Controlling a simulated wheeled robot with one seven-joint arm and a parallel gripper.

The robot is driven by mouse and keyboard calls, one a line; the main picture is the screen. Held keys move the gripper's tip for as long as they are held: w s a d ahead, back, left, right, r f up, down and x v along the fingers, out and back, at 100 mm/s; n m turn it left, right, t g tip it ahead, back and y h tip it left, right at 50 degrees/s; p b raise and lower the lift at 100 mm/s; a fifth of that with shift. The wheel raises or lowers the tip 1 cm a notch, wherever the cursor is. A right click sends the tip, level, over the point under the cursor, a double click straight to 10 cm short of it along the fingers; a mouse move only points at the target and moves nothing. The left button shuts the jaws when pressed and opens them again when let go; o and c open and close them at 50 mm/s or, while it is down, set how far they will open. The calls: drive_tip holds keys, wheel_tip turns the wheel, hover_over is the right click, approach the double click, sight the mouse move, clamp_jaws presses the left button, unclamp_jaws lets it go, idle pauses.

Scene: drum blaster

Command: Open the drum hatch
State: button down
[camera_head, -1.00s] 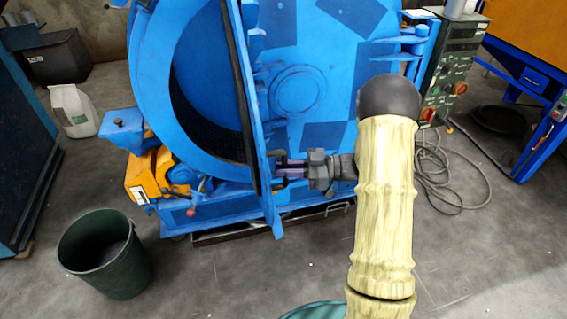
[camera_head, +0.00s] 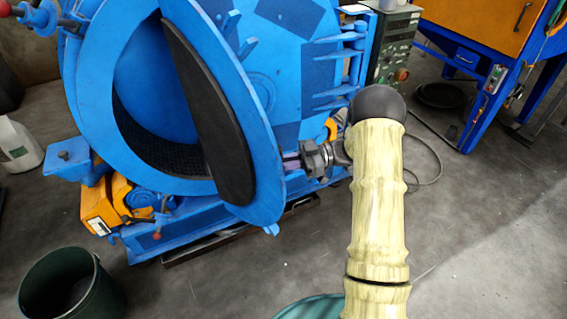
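The blue drum blaster (camera_head: 190,215) fills the left and middle of the head view. Its round hatch (camera_head: 262,180) stands swung away from the drum opening, with a black pad (camera_head: 213,115) on its inner face. The dark drum opening (camera_head: 150,140) shows to the left of the hatch. My gripper (camera_head: 297,161) is at the right edge of the hatch, on its outer side. The fingertips are partly hidden behind the hatch rim, so I cannot tell whether they are shut on anything.
A dark green bin (camera_head: 72,285) stands at the lower left. A green control box (camera_head: 393,45) with cables is behind my arm. A blue and orange cabinet (camera_head: 490,60) stands at the right.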

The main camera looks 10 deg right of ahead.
drive_tip(key=shift+w+a+r, duration=0.2)
drive_tip(key=c, duration=1.8)
unclamp_jaws()
drive_tip(key=shift+d, duration=0.1)
drive_tip(key=o, duration=0.3)
drive_tip(key=shift+w+f, duration=0.15)
drive_tip(key=shift+w, duration=0.05)
drive_tip(key=shift+s+a, duration=0.1)
drive_tip(key=shift+a, duration=0.15)
drive_tip(key=shift+s+d, duration=0.15)
drive_tip(key=d, duration=1.7)
drive_tip(key=shift+w+r, duration=0.2)
drive_tip(key=shift+r, duration=0.15)
